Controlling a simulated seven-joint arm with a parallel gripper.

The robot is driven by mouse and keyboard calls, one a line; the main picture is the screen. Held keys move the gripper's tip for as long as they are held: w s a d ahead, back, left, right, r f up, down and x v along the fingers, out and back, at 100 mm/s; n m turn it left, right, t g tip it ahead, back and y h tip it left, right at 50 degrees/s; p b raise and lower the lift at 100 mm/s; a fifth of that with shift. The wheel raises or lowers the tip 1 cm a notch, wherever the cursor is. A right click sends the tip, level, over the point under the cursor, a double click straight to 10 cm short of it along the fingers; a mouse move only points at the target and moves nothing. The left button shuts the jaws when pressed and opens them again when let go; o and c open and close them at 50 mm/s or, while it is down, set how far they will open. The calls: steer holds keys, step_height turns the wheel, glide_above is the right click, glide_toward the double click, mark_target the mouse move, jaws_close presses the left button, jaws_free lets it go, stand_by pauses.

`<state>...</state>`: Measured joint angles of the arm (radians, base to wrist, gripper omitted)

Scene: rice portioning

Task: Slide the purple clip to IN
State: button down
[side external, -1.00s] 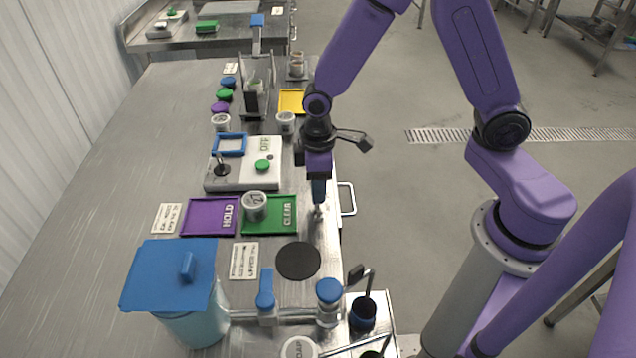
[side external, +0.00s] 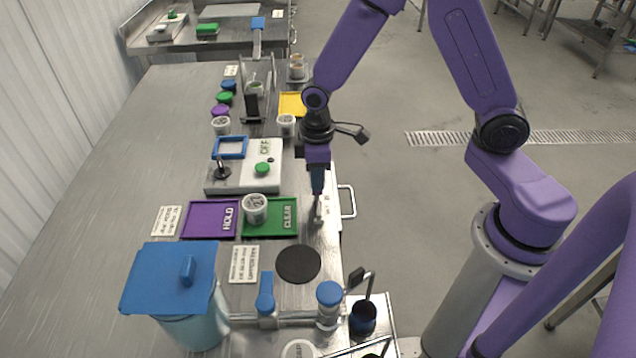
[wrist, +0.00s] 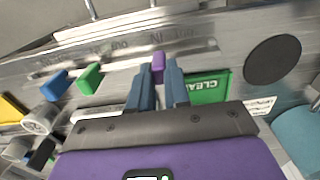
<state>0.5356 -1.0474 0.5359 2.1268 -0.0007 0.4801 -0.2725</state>
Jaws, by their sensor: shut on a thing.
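The purple clip (wrist: 158,74) is a small block between my two fingertips in the wrist view, at the metal strip along the table's edge. My gripper (wrist: 159,64) is shut on it. In the side external view my gripper (side external: 318,208) points down at the table's right edge, beside the green CLEAR tray, and the clip cannot be made out there. The strip (wrist: 125,50) bears engraved marks too small to read surely. A blue clip (wrist: 54,86) and a green clip (wrist: 90,78) stand along the same edge, left of the purple one in the wrist view.
The green CLEAR tray (side external: 272,230) holds a small labelled jar (side external: 255,208). The purple HOLD tray (side external: 208,232) lies beside it. A black disc (side external: 298,263) lies nearer the camera. A handle (side external: 347,201) juts from the table's edge near my gripper. The table's left side is clear.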

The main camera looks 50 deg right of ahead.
steer(key=shift+w+d, duration=0.2)
steer(key=shift+w, duration=0.05)
steer(key=c, duration=1.1)
jaws_free()
steer(key=shift+r, duration=0.1)
step_height(320, 180, up, 17)
steer(key=shift+r, duration=0.15)
steer(key=s+d+f+n, duration=0.1)
steer(key=s, duration=0.6)
steer(key=s+d+f+n, duration=0.1)
steer(key=s, duration=0.7)
steer(key=s+d+f+n, duration=0.1)
steer(key=s, duration=0.7)
steer(key=shift+s+f+n, duration=0.25)
steer(key=shift+f+n, duration=0.05)
